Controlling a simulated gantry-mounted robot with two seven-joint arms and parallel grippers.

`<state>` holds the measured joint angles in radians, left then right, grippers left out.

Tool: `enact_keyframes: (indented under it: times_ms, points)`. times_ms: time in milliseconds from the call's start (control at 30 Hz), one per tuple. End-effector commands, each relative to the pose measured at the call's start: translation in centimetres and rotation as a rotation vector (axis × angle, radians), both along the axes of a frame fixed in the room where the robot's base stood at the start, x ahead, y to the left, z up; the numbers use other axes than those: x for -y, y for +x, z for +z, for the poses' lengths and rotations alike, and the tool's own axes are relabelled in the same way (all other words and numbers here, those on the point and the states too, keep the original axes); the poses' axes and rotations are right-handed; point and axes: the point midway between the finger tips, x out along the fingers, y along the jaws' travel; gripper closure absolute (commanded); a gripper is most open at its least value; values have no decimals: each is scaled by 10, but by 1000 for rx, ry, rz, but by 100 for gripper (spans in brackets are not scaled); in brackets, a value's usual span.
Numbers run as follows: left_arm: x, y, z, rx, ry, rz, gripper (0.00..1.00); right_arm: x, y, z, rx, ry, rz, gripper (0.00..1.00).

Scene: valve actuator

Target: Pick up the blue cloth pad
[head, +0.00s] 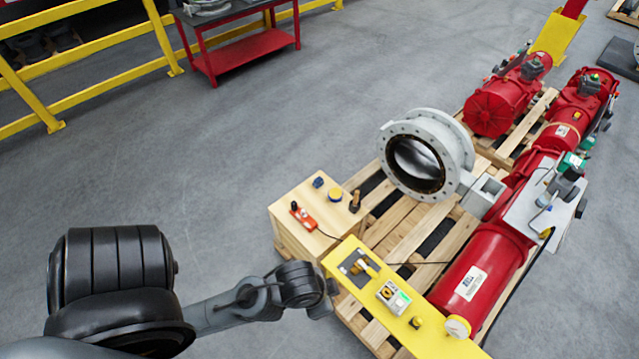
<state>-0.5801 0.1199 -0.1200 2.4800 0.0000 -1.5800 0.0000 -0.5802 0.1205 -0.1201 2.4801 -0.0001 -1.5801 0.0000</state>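A small dark blue item (318,182), which looks like the blue cloth pad, lies on the light wooden box top (290,205) near its back corner. My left arm reaches in from the lower left. Its dark end with the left gripper (326,300) is over the near side, in front of the box and beside the yellow plank. It is well apart from the blue item. The fingers are too small and dark to tell open from shut. My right gripper does not show.
Beside the blue item are a yellow-and-dark round item (335,195), a brown upright item (355,201) and an orange-red tool (304,217). A yellow plank (435,343) holds small devices. A grey flanged valve (428,155) and red actuator (485,265) stand on pallets.

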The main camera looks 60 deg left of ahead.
Motion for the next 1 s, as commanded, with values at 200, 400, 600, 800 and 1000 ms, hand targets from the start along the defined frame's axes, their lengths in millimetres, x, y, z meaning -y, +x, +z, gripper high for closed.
enact_keyframes:
  times_ms: [200,400,600,800,1000]
  points:
    - [0,0,0,0,0,0,100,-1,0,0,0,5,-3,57]
    - [0,0,0,0,0,0,100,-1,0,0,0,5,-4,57]
    - [0,0,0,0,0,0,100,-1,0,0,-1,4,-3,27]
    - [0,0,0,0,0,0,100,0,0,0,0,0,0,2]
    - [0,0,0,0,0,0,100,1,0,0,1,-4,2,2]
